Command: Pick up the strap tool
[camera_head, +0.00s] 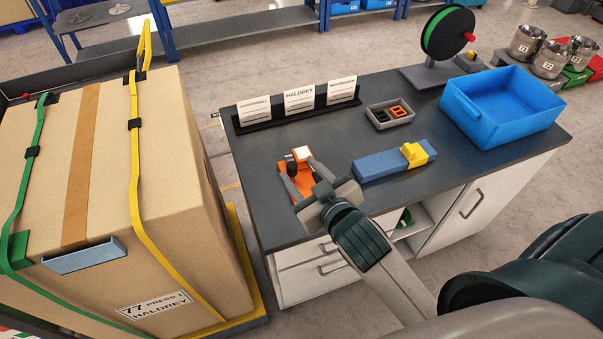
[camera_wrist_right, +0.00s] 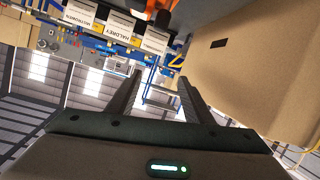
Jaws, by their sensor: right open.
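An orange tool with a black knob and a pale top (camera_head: 303,153), which looks like the strap tool, is on the dark bench top (camera_head: 350,128) near its front left. My right gripper (camera_head: 295,163) is open, with its two grey fingers on either side of the tool in the head view. Part of the tool is hidden by the fingers, and I cannot tell whether they touch it. In the right wrist view the open fingers (camera_wrist_right: 157,85) have nothing clearly held between them. My left gripper is not in view.
A strapped carton (camera_head: 185,200) stands left of the bench. A card holder (camera_head: 297,108), a small tray of clips (camera_head: 379,125), a blue block with a yellow part (camera_head: 385,166), a blue bin (camera_head: 520,125) and a green reel (camera_head: 446,33) stand on the bench.

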